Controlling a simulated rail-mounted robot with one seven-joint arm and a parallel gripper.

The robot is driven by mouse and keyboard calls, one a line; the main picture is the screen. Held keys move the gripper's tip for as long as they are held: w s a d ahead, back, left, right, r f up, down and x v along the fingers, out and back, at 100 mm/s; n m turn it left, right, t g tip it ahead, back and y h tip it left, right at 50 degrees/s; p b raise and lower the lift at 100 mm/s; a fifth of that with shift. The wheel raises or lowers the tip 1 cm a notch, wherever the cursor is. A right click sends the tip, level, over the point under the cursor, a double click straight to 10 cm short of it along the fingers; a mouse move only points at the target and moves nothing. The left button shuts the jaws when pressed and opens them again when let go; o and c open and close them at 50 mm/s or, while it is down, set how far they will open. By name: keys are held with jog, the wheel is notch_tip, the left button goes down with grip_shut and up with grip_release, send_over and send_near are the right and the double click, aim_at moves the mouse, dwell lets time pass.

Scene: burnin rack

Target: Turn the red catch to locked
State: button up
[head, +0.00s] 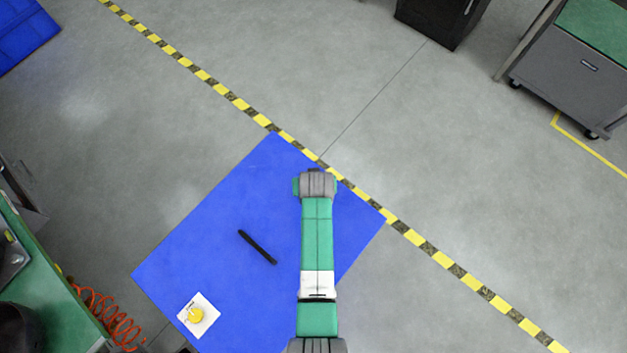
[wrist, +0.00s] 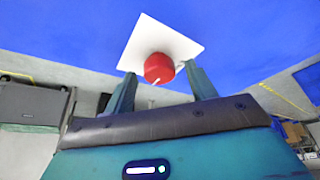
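The red catch (wrist: 158,68) is a round red knob on a white square plate (wrist: 150,38) on a blue surface in the wrist view. A pale pointer mark shows on its lower edge, and small marks on the plate at its right are too small to read. My gripper (wrist: 160,72) is open, with one finger to each side of the knob in the picture. A gap shows on both sides, and I cannot tell how far the fingertips are from the plate. The red catch does not show in the head view, where my arm covers part of the blue panel.
In the head view the blue panel (head: 215,235) also carries a yellow knob on a white plate (head: 207,328) and a black bar (head: 257,247). A green bench (head: 45,290) with an orange coiled hose is at left. A grey cabinet (head: 575,75) stands at upper right.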

jog(key=p+v, duration=0.2)
jog(key=v, duration=0.5)
jog(key=shift+r, duration=0.4)
jog(key=shift+s, duration=0.15)
